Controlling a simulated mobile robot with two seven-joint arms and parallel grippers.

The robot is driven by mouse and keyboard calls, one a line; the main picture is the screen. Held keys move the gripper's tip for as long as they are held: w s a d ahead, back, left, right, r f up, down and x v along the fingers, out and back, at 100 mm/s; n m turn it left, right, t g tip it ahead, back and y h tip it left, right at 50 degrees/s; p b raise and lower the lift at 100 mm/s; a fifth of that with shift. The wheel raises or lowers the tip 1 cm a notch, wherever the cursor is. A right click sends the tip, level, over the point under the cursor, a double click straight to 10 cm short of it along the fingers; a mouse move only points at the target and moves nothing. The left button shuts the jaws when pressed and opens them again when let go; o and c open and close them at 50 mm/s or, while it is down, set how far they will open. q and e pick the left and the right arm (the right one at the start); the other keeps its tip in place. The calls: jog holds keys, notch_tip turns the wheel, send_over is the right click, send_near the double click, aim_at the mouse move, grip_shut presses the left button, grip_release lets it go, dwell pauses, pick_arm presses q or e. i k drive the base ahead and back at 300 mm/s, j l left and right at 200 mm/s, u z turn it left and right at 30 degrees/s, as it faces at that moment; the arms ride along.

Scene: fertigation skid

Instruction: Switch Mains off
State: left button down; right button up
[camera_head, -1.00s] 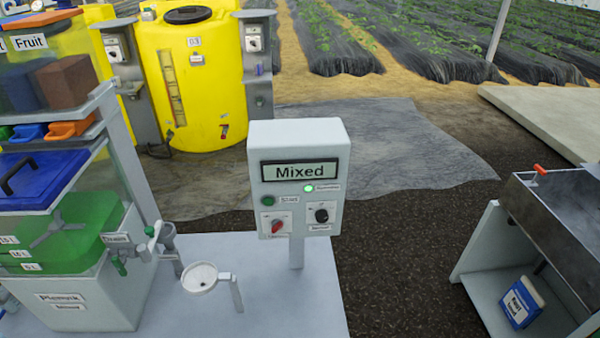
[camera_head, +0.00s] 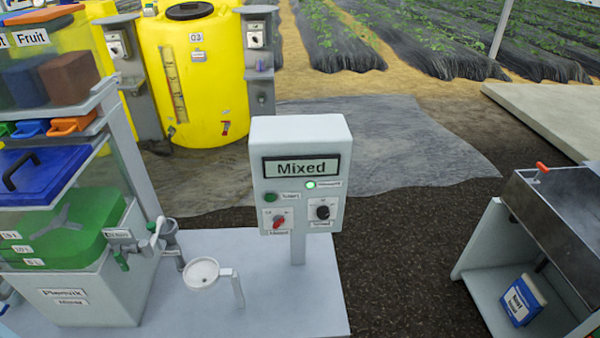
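A grey control box (camera_head: 299,178) stands on a post in the middle of the view. Its display (camera_head: 301,167) reads "Mixed". A small lamp (camera_head: 311,185) glows green at the right under the display. A dark green button (camera_head: 270,197) is at the left. Below are a red rotary knob (camera_head: 278,221) and a black rotary knob (camera_head: 322,212), each on a white plate. The small labels are too blurred to read, so I cannot tell which one is Mains. Neither gripper shows in the view.
A mixing tank with green contents (camera_head: 70,232) and a tap stands left, with a round white cup (camera_head: 202,274) beside it. Yellow tank 03 (camera_head: 205,70) is behind, with a switch box (camera_head: 255,36) on a post. A metal basin (camera_head: 560,215) is at right.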

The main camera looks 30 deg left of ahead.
aim_at(279, 220)
jog(key=i+l+u, duration=0.4)
jog(key=l, duration=0.2)
jog(key=i+l+u, duration=0.2)
jog(key=l, duration=0.15)
jog(key=k, duration=0.05)
